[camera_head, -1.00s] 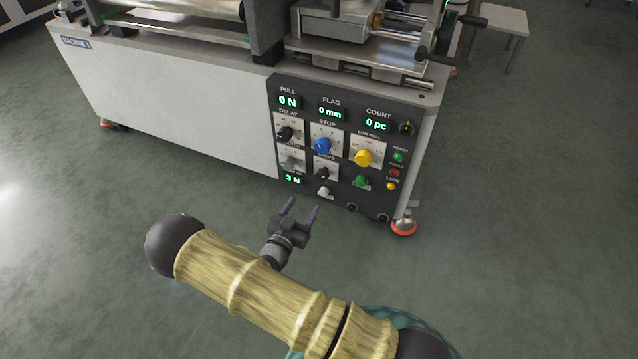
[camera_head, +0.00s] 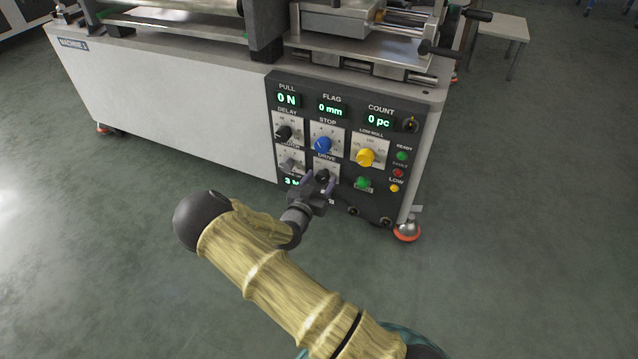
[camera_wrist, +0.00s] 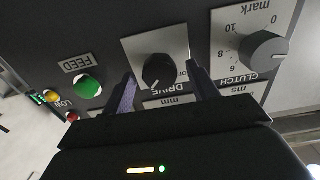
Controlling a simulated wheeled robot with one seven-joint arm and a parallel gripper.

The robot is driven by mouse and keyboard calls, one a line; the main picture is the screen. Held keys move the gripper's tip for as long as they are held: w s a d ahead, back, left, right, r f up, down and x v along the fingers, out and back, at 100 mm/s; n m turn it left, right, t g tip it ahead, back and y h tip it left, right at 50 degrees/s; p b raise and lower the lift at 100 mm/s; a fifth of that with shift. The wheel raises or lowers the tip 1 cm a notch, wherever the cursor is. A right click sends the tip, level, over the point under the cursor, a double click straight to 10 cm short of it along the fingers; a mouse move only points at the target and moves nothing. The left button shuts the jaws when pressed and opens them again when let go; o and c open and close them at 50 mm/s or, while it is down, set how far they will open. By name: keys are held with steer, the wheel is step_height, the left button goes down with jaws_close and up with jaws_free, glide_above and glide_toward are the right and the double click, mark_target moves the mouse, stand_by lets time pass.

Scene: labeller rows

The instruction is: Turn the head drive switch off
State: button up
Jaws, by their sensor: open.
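The head drive switch (camera_head: 322,177) is a black rotary knob on a pale plate labelled DRIVE, low on the dark control panel. In the wrist view, upside down, the drive knob (camera_wrist: 157,71) sits between my two open fingers, with its pointer slanting. The plate's position words are mostly cut off or hidden, so I cannot tell its setting. My gripper (camera_head: 319,183) is open and empty in front of the knob. In the wrist view my gripper (camera_wrist: 160,90) has one finger on each side of the knob; contact is not visible.
The clutch dial (camera_wrist: 263,50) is close beside one finger, and the green feed button (camera_wrist: 88,86) lies beyond the other. The blue stop knob (camera_head: 323,144) and yellow low roll knob (camera_head: 365,157) are above. The floor before the machine is clear.

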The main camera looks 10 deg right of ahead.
steer(key=c, duration=1)
steer(key=shift+a+r+n+p, duration=0.1)
steer(key=shift+n+p, duration=0.3)
steer(key=shift+p, duration=0.05)
steer(key=n+p, duration=0.2)
steer(key=n, duration=0.1)
steer(key=shift+p, duration=0.35)
steer(key=n+p, duration=0.2)
steer(key=n, duration=0.2)
steer(key=shift+n, duration=0.4)
steer(key=n+p, duration=0.1)
steer(key=n, duration=0.4)
steer(key=shift+w+a+n+p, duration=0.1)
steer(key=shift+n+p, duration=0.2)
steer(key=shift+p, duration=0.05)
steer(key=shift+f+n, duration=0.15)
steer(key=shift+n, duration=0.8)
steer(key=shift+f+n, duration=0.1)
steer(key=shift+n, duration=0.85)
